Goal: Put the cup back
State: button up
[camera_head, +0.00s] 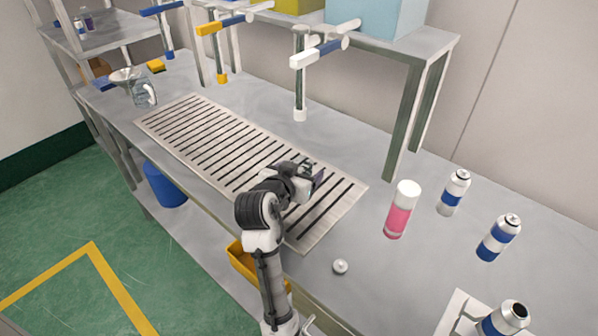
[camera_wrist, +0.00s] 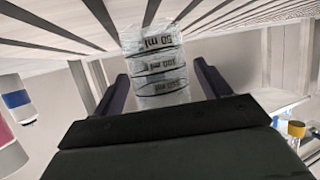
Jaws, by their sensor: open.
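The cup (camera_wrist: 158,65) is clear, with dark ml markings that read upside down in the wrist view. It stands at the slatted grate, which runs along the top of that view. My gripper (camera_wrist: 161,85) is open, with one dark finger on each side of the cup. Narrow gaps seem to show between the fingers and the cup. In the head view my gripper (camera_head: 314,174) is low over the right part of the slatted grate (camera_head: 168,140). The cup cannot be made out clearly there.
A pink can with white cap (camera_head: 400,215), several blue-banded cans and a small white ball-like piece (camera_head: 340,266) stand right of the grate. A clear jug (camera_head: 145,93) and funnel are at the far left. Dispenser nozzles (camera_head: 318,53) and a shelf leg (camera_head: 405,125) rise behind.

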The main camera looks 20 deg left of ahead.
jog(key=shift+r, duration=0.25)
jog(key=b+v, duration=0.1)
jog(key=v, duration=1.1)
jog(key=shift+b, duration=0.35)
jog(key=shift+f, duration=0.15)
